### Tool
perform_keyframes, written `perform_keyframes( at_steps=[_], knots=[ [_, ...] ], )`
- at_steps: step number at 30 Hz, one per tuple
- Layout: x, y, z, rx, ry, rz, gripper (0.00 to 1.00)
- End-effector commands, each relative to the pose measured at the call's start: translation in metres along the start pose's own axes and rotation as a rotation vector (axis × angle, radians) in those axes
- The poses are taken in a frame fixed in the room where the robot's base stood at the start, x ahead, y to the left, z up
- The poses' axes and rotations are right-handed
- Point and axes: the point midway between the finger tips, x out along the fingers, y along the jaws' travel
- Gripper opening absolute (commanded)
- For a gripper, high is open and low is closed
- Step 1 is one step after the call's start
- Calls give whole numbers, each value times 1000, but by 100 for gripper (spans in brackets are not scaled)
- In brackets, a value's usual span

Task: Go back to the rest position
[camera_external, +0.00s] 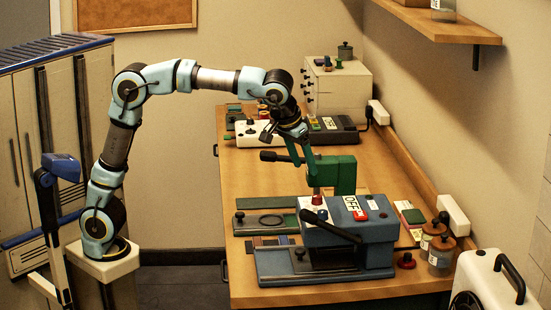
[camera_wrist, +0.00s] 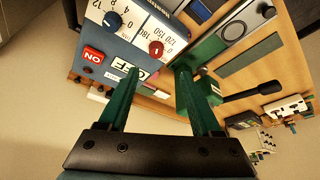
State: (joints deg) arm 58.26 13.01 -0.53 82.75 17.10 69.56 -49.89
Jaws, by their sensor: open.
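My gripper (camera_external: 307,176) is open and empty, with two green fingers pointing down over the blue-grey press machine (camera_external: 365,245). In the wrist view the fingertips (camera_wrist: 158,72) are spread apart, with a red knob (camera_wrist: 156,47) showing beyond them, between their lines. The same red knob (camera_external: 317,199) lies just below the fingers in the external view; whether they touch it is unclear. The machine's top also carries a blue knob (camera_wrist: 112,20), printed dial scales, a red ON switch (camera_wrist: 93,56) and an OFF label (camera_wrist: 150,69). My arm arches from its base at the left to the table.
A green device (camera_external: 337,173) with a black handle stands close behind the gripper. Jars (camera_external: 440,252) and a red knobbed piece (camera_external: 405,261) sit at the right.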

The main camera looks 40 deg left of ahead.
Motion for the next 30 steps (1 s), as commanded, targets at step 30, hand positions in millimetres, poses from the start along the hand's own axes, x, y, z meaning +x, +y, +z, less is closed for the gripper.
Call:
perform_keyframes(
  at_steps=[30],
  knots=[
    [183, -383, 209, -122, -246, -24, 66]
  ],
)
